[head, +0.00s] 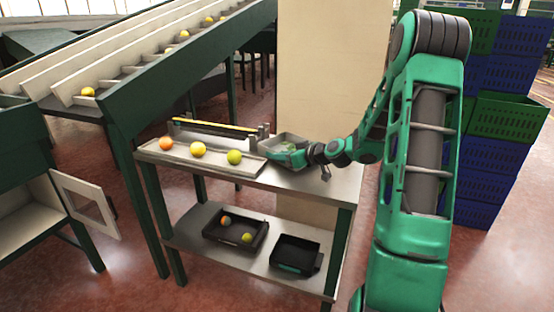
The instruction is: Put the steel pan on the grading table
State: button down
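The grading table (345,183) is a steel-topped table with dark green legs and a lower shelf. A grey square pan (291,138), which looks like the steel pan, is at the back right of its top, partly hidden by my gripper. My gripper (284,156) reaches in from the right and is over the near left part of the pan. It is small and overlaps the pan in view, so I cannot tell whether its fingers are open, shut or touching the rim.
A shallow tray (215,165) on the tabletop holds an orange (166,143), a yellow (197,149) and a green fruit (234,157). The shelf carries a black tray with fruit (208,232) and another black tray (296,254). Crates (490,160) stack at right; a sloped conveyor (170,65) rises behind.

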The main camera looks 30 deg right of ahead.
jog(key=shift+f, duration=0.1)
jog(key=c, duration=2)
grip_release()
jog(key=v, duration=1.1)
jog(key=shift+s+d, duration=0.1)
jog(key=shift+s, duration=0.3)
jog(key=s+a+g, duration=0.1)
jog(key=s+a+f+g, duration=0.1)
jog(key=a, duration=0.1)
jog(key=s+a+f+g, duration=0.1)
jog(key=shift+s+a+f, duration=0.1)
jog(key=shift+s+a, duration=0.25)
jog(key=shift+a, duration=0.05)
jog(key=s+a+m+g+h, duration=0.1)
jog(key=s+m+g, duration=0.2)
jog(key=s, duration=0.7)
jog(key=s+a+r+m+g+h, duration=0.1)
jog(key=s+a+m+g, duration=0.1)
jog(key=s, duration=0.8)
jog(key=s+a+m+g+h, duration=0.1)
jog(key=s+m+g, duration=0.3)
jog(key=s, duration=0.7)
jog(key=shift+a+r+m+g, duration=0.2)
jog(key=shift+a+m+g, duration=0.15)
jog(key=shift+a, duration=0.3)
